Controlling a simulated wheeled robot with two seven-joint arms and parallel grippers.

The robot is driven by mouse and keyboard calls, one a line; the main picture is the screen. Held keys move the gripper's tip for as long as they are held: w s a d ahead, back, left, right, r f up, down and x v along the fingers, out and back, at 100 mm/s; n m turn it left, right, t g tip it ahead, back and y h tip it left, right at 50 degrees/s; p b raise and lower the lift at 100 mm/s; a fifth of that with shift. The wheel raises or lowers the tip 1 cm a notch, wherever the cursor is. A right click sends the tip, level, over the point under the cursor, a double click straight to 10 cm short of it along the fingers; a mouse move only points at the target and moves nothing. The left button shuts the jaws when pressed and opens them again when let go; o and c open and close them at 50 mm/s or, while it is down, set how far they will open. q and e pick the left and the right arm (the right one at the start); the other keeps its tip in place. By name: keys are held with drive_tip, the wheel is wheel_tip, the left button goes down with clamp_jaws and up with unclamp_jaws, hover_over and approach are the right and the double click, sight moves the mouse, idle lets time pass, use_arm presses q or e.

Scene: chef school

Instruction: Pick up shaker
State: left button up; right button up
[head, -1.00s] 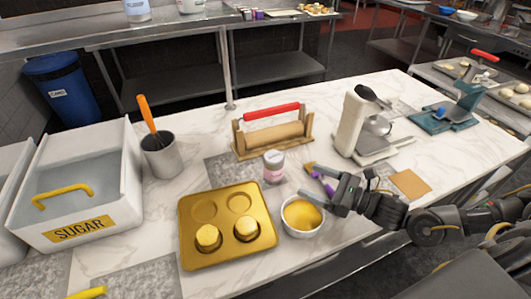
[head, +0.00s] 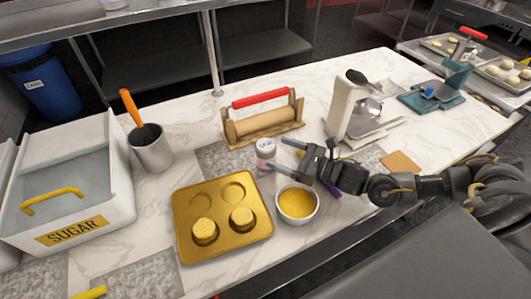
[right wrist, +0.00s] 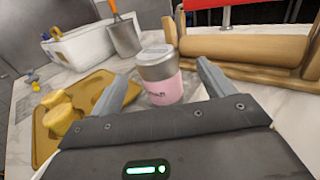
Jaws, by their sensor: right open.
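The shaker (head: 265,154) is a small jar with a silver-grey lid and a pink body, standing upright on the counter behind the muffin tray and the bowl. In the right wrist view the shaker (right wrist: 160,76) stands ahead, between the spread fingers and a little beyond their tips. My right gripper (head: 276,154) is open, level with the shaker from its right side. Its fingers also show in the right wrist view (right wrist: 165,82), with nothing held. My left gripper is not in view.
A gold muffin tray (head: 222,254) with two cakes and a bowl of yellow filling (head: 297,204) lie in front. A rolling pin in a wooden stand (head: 262,126) is behind. A grey cup (head: 151,150), a sugar bin (head: 105,200) and a white mixer (head: 345,105) stand around.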

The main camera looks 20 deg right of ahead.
sight(267, 148)
drive_tip(key=shift+r, duration=0.1)
drive_tip(key=p+x, duration=0.2)
drive_tip(key=x, duration=0.2)
drive_tip(key=shift+w+a+p, duration=0.15)
drive_tip(key=shift+a+p, duration=0.2)
drive_tip(key=shift+a, duration=0.05)
drive_tip(key=shift+w+a, duration=0.15)
drive_tip(key=shift+c, duration=0.3)
drive_tip(key=c, duration=1.1)
